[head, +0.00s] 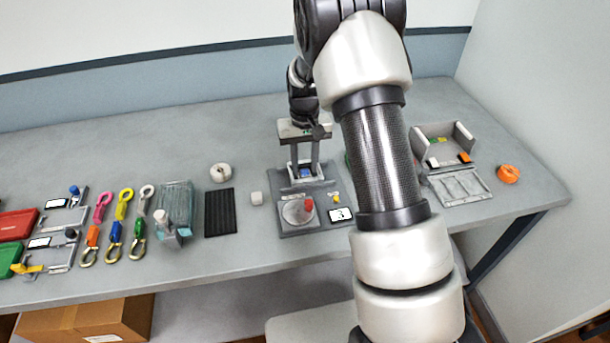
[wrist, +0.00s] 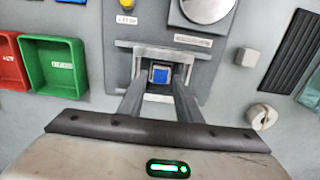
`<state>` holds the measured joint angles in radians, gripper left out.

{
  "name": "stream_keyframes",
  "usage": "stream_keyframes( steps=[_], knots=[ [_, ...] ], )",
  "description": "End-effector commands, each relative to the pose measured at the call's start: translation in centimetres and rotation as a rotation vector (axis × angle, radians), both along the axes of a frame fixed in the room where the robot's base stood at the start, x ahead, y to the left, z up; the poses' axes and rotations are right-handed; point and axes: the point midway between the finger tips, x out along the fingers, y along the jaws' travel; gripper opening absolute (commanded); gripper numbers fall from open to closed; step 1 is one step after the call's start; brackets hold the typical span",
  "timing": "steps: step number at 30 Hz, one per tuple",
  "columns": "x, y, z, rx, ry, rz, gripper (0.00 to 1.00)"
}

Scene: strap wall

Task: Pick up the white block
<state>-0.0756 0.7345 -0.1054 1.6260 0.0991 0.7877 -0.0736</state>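The white block (head: 256,198) is a small cube on the bench, between the black ribbed mat and the grey fixture. It also shows in the wrist view (wrist: 247,57), to the right of my fingers and clear of them. My gripper (head: 305,174) points down over the back part of the grey fixture, on the right of the block in the head view. In the wrist view my gripper (wrist: 162,68) has its two fingers apart, with a blue square (wrist: 160,76) in a pale frame showing between them. No finger touches the white block.
The grey fixture (head: 285,230) has a round dish and red and yellow parts. The black ribbed mat (head: 219,212) and a white roll (head: 220,172) lie left of the block. A green tray (wrist: 54,66) and red tray (wrist: 10,62) show in the wrist view.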

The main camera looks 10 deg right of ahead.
Motion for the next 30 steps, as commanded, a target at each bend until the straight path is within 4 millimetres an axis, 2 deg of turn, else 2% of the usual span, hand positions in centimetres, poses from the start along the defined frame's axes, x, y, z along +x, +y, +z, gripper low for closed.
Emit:
stream_keyframes(
  steps=[3,10,15,16,24,26,30],
  knots=[
    [0.0,0.0,-0.9,0.000,0.000,-0.001,0.31],
    [0.0,0.0,-0.9,0.000,-0.001,-0.001,0.31],
    [0.0,0.0,-0.9,0.000,-0.001,-0.001,0.03],
    [0.0,0.0,-0.9,0.000,-0.001,-0.001,0.00],
    [0.1,0.0,-0.5,0.000,-0.003,-0.001,0.00],
    [0.1,0.0,0.1,0.000,-0.005,0.000,0.00],
    [0.2,0.0,2.6,0.000,-0.007,0.000,0.00]
  ],
)
